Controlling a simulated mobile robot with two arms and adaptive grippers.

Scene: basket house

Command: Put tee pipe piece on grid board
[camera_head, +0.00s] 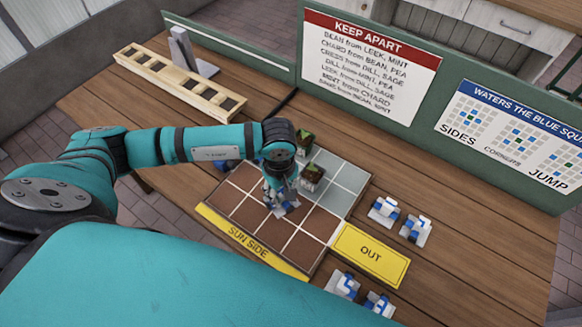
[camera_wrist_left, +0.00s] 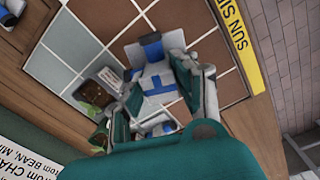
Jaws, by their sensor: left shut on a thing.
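The grid board (camera_head: 325,222) lies on the table, with brown squares toward the sun side and grey-green squares toward the back; it also shows in the left wrist view (camera_wrist_left: 80,38). My left gripper (camera_head: 281,195) points down over the brown squares, shut on a tee pipe piece (camera_wrist_left: 155,78), white with blue pipe. In the head view the tee pipe piece (camera_head: 285,208) is low over or touching the board; I cannot tell which. My fingers (camera_wrist_left: 165,95) hide part of it. My right gripper is not in view.
Small planted pots (camera_head: 311,178) (camera_head: 305,140) stand near my left gripper. White-and-blue pieces (camera_head: 384,210) (camera_head: 416,230) (camera_head: 343,284) (camera_head: 379,303) lie right of the board. A yellow OUT plate (camera_head: 370,255) lies beside it. A wooden slotted rack (camera_head: 180,82) and green sign panel (camera_head: 283,70) stand behind.

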